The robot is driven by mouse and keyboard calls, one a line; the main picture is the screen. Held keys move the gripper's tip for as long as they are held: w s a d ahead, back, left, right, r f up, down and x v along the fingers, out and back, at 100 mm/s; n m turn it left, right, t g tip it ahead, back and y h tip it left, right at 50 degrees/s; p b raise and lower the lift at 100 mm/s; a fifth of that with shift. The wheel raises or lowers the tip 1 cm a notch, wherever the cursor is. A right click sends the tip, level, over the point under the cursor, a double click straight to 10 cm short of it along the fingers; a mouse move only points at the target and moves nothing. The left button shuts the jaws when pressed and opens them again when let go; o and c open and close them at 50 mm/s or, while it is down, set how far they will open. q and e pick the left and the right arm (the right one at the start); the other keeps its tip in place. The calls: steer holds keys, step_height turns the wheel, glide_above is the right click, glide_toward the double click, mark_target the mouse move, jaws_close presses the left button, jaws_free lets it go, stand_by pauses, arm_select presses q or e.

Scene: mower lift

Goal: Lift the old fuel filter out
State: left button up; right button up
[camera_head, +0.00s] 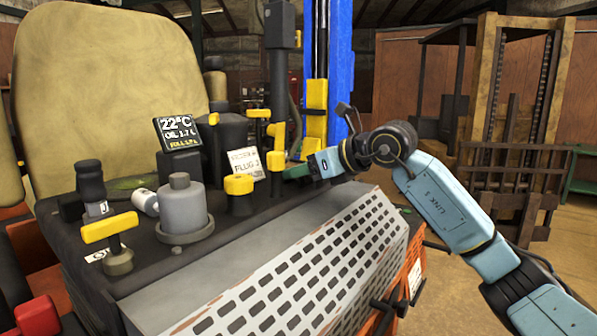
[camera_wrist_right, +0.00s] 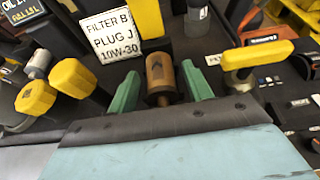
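The old fuel filter looks to be the brown-orange cylinder (camera_wrist_right: 160,76) with a dark arrow on it, standing in the dark deck in the right wrist view. My right gripper (camera_wrist_right: 160,90) has its green fingers spread to either side of it. A narrow gap shows between the filter and each finger. In the head view my right gripper (camera_head: 296,172) is low over the deck, behind the perforated grey panel, and the filter cannot be made out there. My left gripper is in neither view.
A label card (camera_head: 246,163) and yellow-handled fittings (camera_head: 239,184) stand left of my right gripper. A yellow lever (camera_wrist_right: 257,54) is close to its right in the wrist view. A grey canister (camera_head: 183,208) and a display (camera_head: 178,132) are farther left.

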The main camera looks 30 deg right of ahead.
steer(key=c, duration=0.9)
steer(key=shift+o, duration=0.2)
steer(key=shift+r, duration=0.1)
